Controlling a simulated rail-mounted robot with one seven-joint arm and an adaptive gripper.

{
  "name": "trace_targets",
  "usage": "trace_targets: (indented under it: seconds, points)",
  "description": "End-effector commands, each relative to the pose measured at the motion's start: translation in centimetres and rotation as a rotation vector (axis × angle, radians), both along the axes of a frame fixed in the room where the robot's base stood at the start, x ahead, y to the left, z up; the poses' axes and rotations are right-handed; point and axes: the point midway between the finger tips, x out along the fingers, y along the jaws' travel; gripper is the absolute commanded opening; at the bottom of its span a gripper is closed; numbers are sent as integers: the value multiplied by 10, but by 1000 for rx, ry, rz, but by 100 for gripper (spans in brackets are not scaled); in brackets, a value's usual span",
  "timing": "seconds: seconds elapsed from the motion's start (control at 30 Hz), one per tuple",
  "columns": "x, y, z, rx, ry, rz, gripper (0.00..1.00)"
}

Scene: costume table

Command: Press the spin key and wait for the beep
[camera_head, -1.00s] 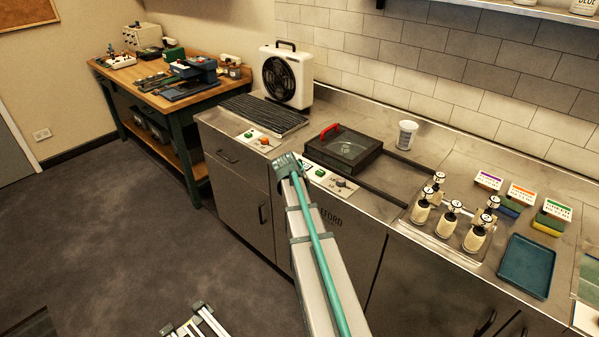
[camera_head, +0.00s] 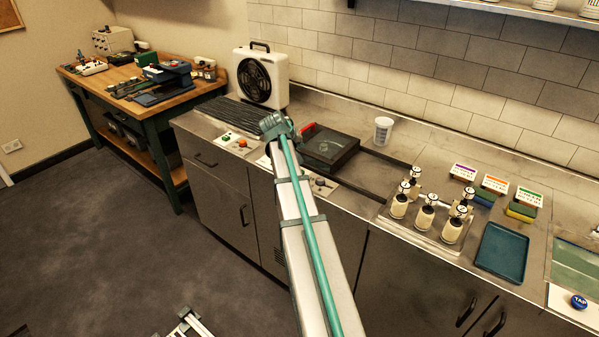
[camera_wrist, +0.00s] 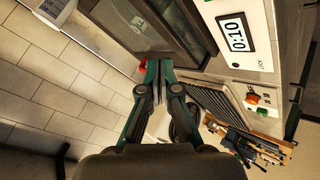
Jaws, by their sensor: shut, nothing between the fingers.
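The spinner (camera_head: 333,150) is a dark lidded box with a red handle (camera_head: 308,129) on the steel counter. Its white control panel (camera_head: 323,186) is at the front, with a knob visible. My arm covers the rest, and I cannot see the spin key. In the wrist view, the panel (camera_wrist: 234,64) shows a display (camera_wrist: 235,35) reading 0:10 and the word LOCK. My gripper (camera_wrist: 161,63) is shut and empty, its tips beside the red handle in the picture. Contact is not clear. In the head view my arm hides the fingers.
A white fan (camera_head: 262,76) and a ribbed black rack (camera_head: 222,112) stand left of the spinner. Bottles (camera_head: 425,214), a teal tray (camera_head: 502,251) and a blue TAP button (camera_head: 579,302) are to the right.

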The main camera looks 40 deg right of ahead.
Motion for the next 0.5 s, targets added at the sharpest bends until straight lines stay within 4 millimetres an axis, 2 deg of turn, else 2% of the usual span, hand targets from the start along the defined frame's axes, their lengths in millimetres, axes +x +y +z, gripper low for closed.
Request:
trace_targets:
  seconds: [0.27, 0.5]
  points:
    - [0, 0, -4, 1, 1, 0, 0]
    - [0, 0, -21, 1, 2, 0, 0]
